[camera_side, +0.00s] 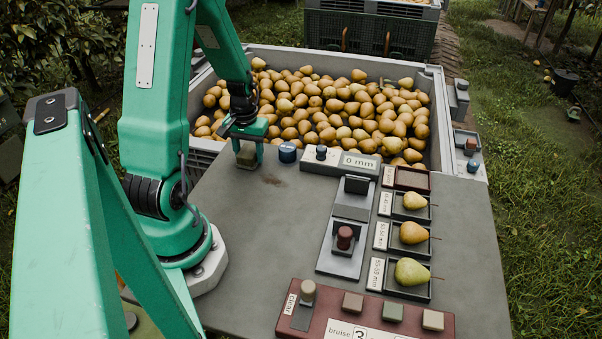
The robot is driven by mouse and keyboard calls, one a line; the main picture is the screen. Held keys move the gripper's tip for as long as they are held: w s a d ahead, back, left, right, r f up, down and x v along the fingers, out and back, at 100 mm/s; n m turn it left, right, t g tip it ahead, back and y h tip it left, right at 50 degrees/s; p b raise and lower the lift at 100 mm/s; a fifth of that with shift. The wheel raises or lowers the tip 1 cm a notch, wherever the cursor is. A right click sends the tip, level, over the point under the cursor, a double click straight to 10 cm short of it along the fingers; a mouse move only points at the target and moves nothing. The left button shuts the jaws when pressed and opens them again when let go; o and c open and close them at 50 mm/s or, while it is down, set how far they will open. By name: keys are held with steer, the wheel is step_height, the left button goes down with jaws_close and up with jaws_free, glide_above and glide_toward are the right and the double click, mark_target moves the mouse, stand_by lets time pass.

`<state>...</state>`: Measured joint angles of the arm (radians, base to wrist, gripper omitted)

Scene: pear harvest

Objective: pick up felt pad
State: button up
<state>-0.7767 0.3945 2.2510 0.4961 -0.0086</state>
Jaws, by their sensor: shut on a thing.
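My gripper (248,150) is at the far left part of the grey work table, near the pear bin. It is shut on a small dull olive-grey block that looks like the felt pad (246,158). The pad is between the jaws, low over the table; I cannot tell whether it touches the surface. A dark brownish smudge (273,180) is on the table just right of and below the gripper.
A blue-black round knob (287,152) stands close right of the gripper, beside a gauge reading 0 mm (340,162). Pears sit in trays (411,272) at right. A red panel (365,320) with several blocks is in front. The table's middle left is clear.

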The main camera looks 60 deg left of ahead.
mark_target(250, 151)
steer(key=shift+r, duration=1.2)
steer(key=shift+w+d+r, duration=0.1)
steer(key=shift+d+r, duration=0.1)
steer(key=shift+r, duration=0.8)
steer(key=w+d+r, duration=0.2)
steer(key=d+r, duration=0.4)
steer(key=d, duration=0.5)
steer(key=shift+w+r, duration=0.3)
steer(key=o, duration=0.4)
steer(key=shift+c, duration=1.5)
steer(key=shift+w+d+f, duration=0.65)
steer(key=shift+w+f, duration=0.1)
steer(key=shift+f, duration=0.05)
steer(key=shift+w+d+f, duration=0.6)
steer(key=shift+w+f, duration=0.15)
steer(key=shift+f, duration=0.05)
